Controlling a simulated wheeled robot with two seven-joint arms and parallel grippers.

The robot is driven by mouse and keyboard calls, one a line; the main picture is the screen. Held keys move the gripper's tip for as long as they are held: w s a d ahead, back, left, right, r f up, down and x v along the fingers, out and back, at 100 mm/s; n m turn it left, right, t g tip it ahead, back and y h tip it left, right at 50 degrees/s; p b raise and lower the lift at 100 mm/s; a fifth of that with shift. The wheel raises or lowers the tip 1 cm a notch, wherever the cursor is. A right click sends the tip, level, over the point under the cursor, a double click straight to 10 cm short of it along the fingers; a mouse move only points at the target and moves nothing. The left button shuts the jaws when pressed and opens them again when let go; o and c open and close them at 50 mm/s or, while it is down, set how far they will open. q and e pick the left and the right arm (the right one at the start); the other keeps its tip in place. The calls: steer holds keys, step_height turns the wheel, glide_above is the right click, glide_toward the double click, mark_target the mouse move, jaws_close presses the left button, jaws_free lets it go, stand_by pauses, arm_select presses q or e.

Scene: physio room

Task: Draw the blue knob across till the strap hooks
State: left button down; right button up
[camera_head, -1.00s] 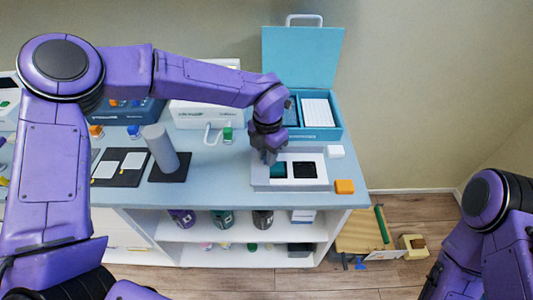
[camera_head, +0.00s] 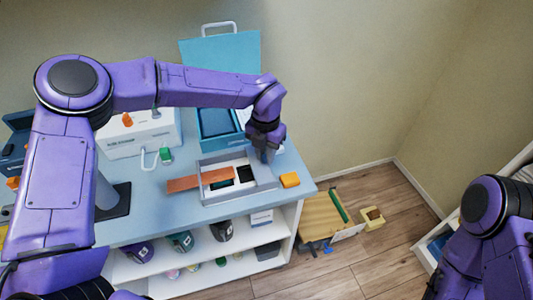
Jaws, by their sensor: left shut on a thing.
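A grey tray (camera_head: 211,195) with dark green and black compartments lies on the pale blue bench top. A flat orange-brown strip (camera_head: 187,183), which may be the strap, lies across its left part and sticks out past its left edge. My left gripper (camera_head: 265,154) points down at the tray's back right end. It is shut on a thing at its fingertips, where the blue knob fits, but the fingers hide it. I cannot tell whether the strap is hooked. Only part of my right arm shows at the right; its gripper is out of view.
An orange block (camera_head: 289,180) sits right of the tray at the bench's edge. An open blue case (camera_head: 217,124) and a white box (camera_head: 139,138) stand behind. A wooden crate (camera_head: 321,217) stands on the floor.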

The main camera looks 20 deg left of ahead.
arm_select(q)
steer(key=shift+w+d+r, duration=0.1)
steer(key=c, duration=1.1)
jaws_free()
steer(key=shift+o, duration=0.8)
steer(key=shift+w+d, duration=0.1)
steer(key=shift+d, duration=0.1)
steer(key=shift+a, duration=0.1)
step_height(320, 180, up, 10)
steer(key=b, duration=0.1)
steer(key=shift+r+b, duration=0.2)
steer(key=shift+b, duration=0.2)
